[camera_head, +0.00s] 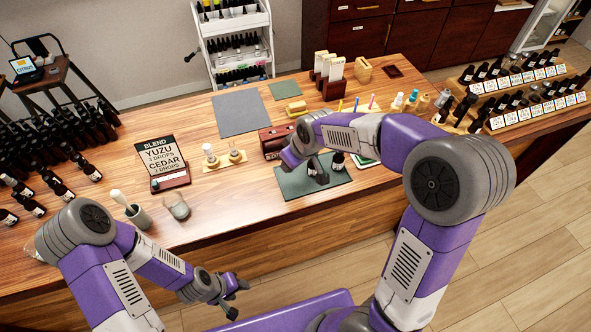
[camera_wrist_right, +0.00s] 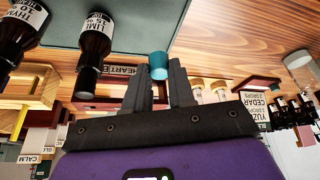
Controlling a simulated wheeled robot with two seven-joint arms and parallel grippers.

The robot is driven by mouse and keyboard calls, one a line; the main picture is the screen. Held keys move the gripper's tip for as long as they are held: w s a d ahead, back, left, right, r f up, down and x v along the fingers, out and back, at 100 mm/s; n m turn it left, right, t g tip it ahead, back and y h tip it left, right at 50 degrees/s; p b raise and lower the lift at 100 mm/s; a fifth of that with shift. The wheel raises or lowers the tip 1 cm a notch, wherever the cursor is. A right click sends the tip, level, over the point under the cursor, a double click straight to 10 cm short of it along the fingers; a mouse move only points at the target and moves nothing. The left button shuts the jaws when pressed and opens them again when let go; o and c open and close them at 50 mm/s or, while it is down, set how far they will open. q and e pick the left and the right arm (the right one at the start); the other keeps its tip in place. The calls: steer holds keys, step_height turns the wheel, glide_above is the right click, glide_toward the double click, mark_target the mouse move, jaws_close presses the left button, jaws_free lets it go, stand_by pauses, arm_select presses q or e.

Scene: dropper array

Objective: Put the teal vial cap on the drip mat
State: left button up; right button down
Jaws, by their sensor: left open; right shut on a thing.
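My right gripper (camera_wrist_right: 160,82) is shut on the teal vial cap (camera_wrist_right: 158,65), which sits at the fingertips in the right wrist view. In the head view this gripper (camera_head: 318,174) is over the dark green mat (camera_head: 291,187), and the cap is too small or hidden to make out. The mat also shows in the right wrist view (camera_wrist_right: 205,22), with dark labelled bottles on it. I cannot tell for sure which of the mats is the drip mat. My left gripper (camera_head: 231,297) is open and empty in front of the counter.
A dark bottle (camera_head: 338,161) stands on the green mat. A grey mat (camera_head: 241,112) and a small green mat (camera_head: 282,89) lie farther back. A blend sign (camera_head: 165,163), a mortar (camera_head: 139,217) and a wooden stand with droppers (camera_head: 224,160) are to the left. Bare wood lies between.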

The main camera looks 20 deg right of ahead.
step_height(320, 180, down, 5)
steer(key=shift+f+b, duration=0.1)
steer(key=shift+b, duration=0.3)
steer(key=shift+f, duration=0.2)
steer(key=shift+f, duration=0.2)
steer(key=c, duration=1)
jaws_free()
steer(key=shift+o, duration=0.2)
steer(key=shift+r, duration=0.1)
steer(key=shift+r, duration=0.2)
steer(key=p+v, duration=0.2)
steer(key=v, duration=0.9)
steer(key=shift+r, duration=0.35)
